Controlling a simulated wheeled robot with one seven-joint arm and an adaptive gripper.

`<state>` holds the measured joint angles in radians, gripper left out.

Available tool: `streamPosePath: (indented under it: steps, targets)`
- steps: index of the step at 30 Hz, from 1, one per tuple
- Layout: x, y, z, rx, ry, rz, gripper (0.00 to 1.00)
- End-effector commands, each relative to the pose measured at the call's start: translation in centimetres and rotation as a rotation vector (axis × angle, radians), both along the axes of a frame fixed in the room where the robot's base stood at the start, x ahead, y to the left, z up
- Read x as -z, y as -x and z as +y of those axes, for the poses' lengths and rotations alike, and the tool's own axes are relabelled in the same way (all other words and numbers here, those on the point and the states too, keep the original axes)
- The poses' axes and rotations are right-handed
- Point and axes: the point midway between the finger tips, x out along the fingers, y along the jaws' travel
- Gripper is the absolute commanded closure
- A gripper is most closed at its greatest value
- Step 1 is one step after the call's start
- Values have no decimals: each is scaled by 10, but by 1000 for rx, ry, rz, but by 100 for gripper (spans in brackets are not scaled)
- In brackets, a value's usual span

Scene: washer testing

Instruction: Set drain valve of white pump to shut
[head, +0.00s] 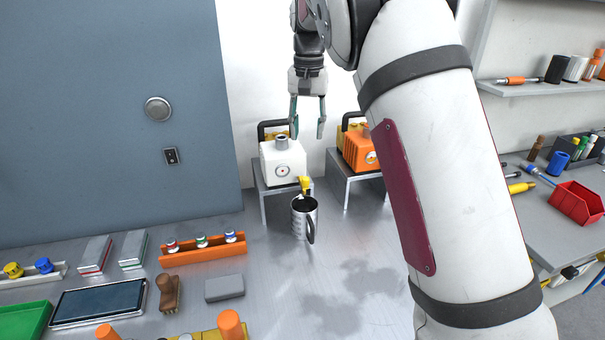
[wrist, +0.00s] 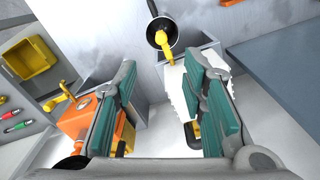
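The white pump (head: 283,160) sits on a grey metal stand against the back wall, with a round gauge on its front and a black handle on top. Its yellow drain valve (head: 305,186) sticks out at the lower front right, above a metal mug (head: 305,217). The valve also shows in the wrist view (wrist: 163,46), in front of the mug's dark opening; I cannot tell its setting. My gripper (head: 308,130) is open and empty, above and to the right of the pump. In the wrist view, the right finger hides part of the white pump (wrist: 180,92).
An orange pump (head: 358,150) stands close on the right on its own stand (head: 345,190). A dark panel (head: 110,100) rises on the left. A tablet (head: 98,302), an orange rack (head: 203,255) and a brush (head: 169,293) lie front left. Bench right of the mug is clear.

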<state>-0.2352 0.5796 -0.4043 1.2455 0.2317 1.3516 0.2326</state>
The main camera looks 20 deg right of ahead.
Motion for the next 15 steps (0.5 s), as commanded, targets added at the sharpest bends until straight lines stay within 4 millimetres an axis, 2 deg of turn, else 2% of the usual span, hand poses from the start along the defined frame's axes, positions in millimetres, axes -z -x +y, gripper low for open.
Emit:
streamPosePath:
  steps: [8, 15]
  targets:
    - [18, -5, 2, 3, 9, 12, 62]
    - [60, -3, 1, 3, 9, 16, 62]
